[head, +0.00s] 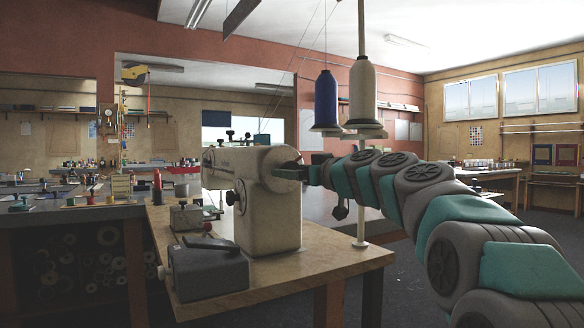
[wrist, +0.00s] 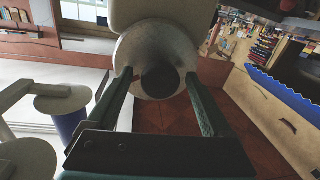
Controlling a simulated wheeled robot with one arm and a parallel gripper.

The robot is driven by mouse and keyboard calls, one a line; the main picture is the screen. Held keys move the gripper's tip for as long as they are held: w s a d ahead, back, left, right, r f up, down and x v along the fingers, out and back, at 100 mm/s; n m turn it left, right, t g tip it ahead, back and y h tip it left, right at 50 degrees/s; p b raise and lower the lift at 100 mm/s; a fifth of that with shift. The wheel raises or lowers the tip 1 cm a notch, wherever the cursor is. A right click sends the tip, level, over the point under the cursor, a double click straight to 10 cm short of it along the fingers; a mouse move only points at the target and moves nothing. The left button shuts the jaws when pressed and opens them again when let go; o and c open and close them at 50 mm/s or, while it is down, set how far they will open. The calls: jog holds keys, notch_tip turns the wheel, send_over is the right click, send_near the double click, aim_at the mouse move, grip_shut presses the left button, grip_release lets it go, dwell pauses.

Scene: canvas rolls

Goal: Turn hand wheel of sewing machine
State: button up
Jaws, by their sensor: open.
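A cream sewing machine (head: 272,215) stands on a wooden table, its right end towards my arm. Its round hand wheel (head: 283,174) is at that upper right end, partly hidden by my gripper (head: 303,172). In the wrist view the pale hand wheel (wrist: 140,47) is straight ahead, with a dark round middle. My gripper (wrist: 158,78) is open, with one finger on each side of the wheel's lower part in that view. I cannot tell whether the fingertips touch the rim.
The wooden table (head: 345,264) carries a grey box (head: 208,270) with a pedal-like top, left of the machine. A thread stand with a blue cone (head: 326,100) and a white cone (head: 362,92) rises behind my arm. Workbenches line the back; dark floor is open at right.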

jog(key=shift+w+a, duration=0.25)
jog(key=shift+a, duration=0.05)
jog(key=c, duration=1.3)
jog(key=shift+c, duration=0.2)
jog(key=shift+m, duration=0.4)
